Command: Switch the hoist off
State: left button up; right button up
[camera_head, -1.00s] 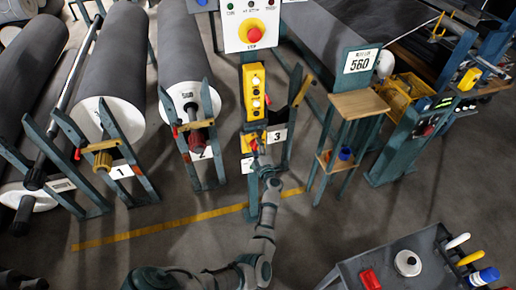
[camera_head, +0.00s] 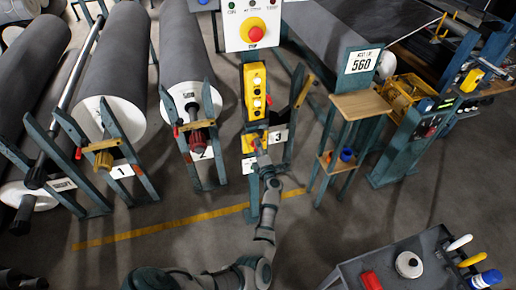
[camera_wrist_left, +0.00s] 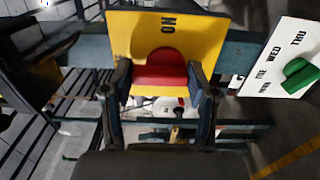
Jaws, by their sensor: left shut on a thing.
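A yellow plate (camera_head: 252,138) sits on the middle post below a yellow box with several round buttons (camera_head: 255,92). In the left wrist view the plate (camera_wrist_left: 120,35) carries the word ON, upside down, and a red switch handle (camera_wrist_left: 160,70). My left gripper (camera_head: 260,148) reaches up to this plate from below. In the left wrist view its two fingers (camera_wrist_left: 163,85) stand on either side of the red handle and are shut on it. The handle's lower part is partly hidden. My right gripper is not in view.
A white panel with a red stop button (camera_head: 255,34) stands above the box. Large grey rolls (camera_head: 110,65) lie in stands at left. A wooden-topped stand (camera_head: 358,104) is at right, a grey cart (camera_head: 400,262) at lower right. A day sign with a green knob (camera_wrist_left: 298,76) is nearby.

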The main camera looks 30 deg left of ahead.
pick_arm(q)
jog(key=o, duration=1.2)
jog(key=shift+s+f, duration=0.2)
jog(key=shift+f, duration=0.25)
jog(key=shift+c, duration=0.2)
jog(key=shift+r, duration=0.15)
jog(key=shift+w+r, duration=0.1)
jog(key=shift+r, duration=0.1)
